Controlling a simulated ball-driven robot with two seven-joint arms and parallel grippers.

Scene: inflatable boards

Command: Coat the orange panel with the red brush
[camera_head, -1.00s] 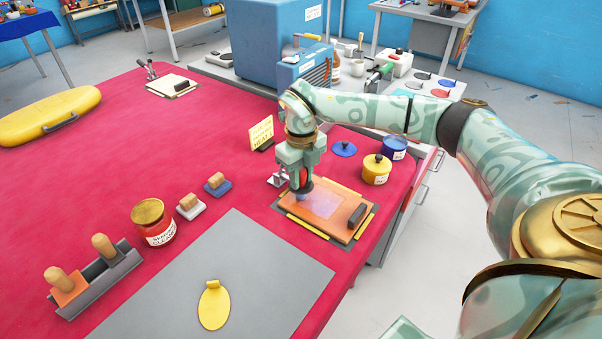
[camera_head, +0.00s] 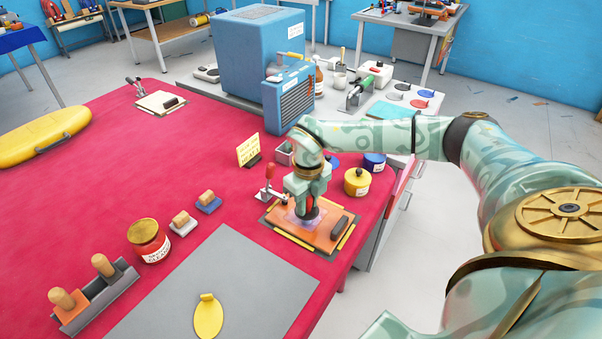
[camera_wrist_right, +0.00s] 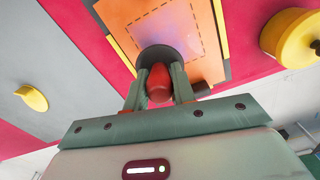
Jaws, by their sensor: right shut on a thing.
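The orange panel (camera_head: 328,239) lies on a dark board with yellow edge strips at the table's right edge. A pale purple patch (camera_wrist_right: 179,27) covers its middle. It also shows in the right wrist view (camera_wrist_right: 118,15). A dark block (camera_head: 339,227) sits on its right end. My right gripper (camera_head: 307,199) is over the panel, shut on the red brush (camera_wrist_right: 159,84), which has a round red handle and a dark head. The brush head is at the panel's surface; whether it touches is hidden. My left gripper is out of view.
A red-handled clamp (camera_head: 268,186) stands at the panel's far left corner, near a yellow sign (camera_head: 248,150). A yellow pot (camera_head: 357,182) and a blue pot (camera_head: 375,162) stand behind the panel.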

